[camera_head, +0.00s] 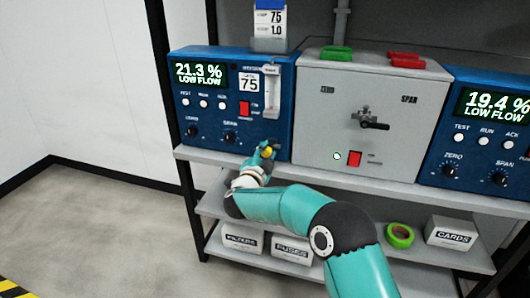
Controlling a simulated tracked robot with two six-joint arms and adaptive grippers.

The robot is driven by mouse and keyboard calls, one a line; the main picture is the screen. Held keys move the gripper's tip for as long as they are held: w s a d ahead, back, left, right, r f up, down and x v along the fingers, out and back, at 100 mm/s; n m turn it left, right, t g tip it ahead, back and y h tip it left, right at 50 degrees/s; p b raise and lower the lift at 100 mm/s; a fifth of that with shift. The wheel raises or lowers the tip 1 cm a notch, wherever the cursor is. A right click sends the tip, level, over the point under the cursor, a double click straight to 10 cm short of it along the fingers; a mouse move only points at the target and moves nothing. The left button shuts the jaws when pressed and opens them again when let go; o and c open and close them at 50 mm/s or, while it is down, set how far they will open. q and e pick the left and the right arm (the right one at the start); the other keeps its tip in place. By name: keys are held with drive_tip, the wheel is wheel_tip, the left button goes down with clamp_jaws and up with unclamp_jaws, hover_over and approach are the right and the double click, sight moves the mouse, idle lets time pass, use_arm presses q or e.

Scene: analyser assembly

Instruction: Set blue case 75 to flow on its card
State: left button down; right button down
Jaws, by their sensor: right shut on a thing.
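Blue case 75 (205,115) stands on the shelf at the left, with a green display (200,74) reading 21.3 % LOW FLOW. Its card (270,19) above shows 75 and 1.0. A clear flow tube (271,92) is on the right of its front; its float is too small to read. My right gripper (266,150) is at the case's lower right front, below the tube, shut on a small yellow knob. The fingers hide most of the knob. My left gripper is out of view.
A grey cabinet (345,118) with a valve handle (370,118) stands right of the case. Another blue case (480,135) reads 19.4 % LOW FLOW. The lower shelf holds boxes (290,249) and a green tape roll (400,235).

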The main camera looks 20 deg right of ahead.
drive_tip(key=n+p, duration=0.3)
drive_tip(key=shift+r, duration=0.2)
drive_tip(key=n+p, duration=0.2)
drive_tip(key=n, duration=0.1)
drive_tip(key=n+p, duration=0.2)
drive_tip(key=n, duration=0.1)
drive_tip(key=shift+a+n, duration=0.1)
drive_tip(key=shift+n, duration=0.3)
drive_tip(key=n+p, duration=0.3)
drive_tip(key=n, duration=0.1)
drive_tip(key=n+p, duration=0.3)
drive_tip(key=n, duration=0.3)
drive_tip(key=shift+w+a+n, duration=0.1)
drive_tip(key=shift+a+n, duration=0.05)
drive_tip(key=shift+n, duration=0.25)
drive_tip(key=n+p, duration=0.1)
drive_tip(key=n, duration=0.2)
drive_tip(key=shift+a+f+n+p, duration=0.1)
drive_tip(key=shift+n+p, duration=0.3)
drive_tip(key=shift+n, duration=0.9)
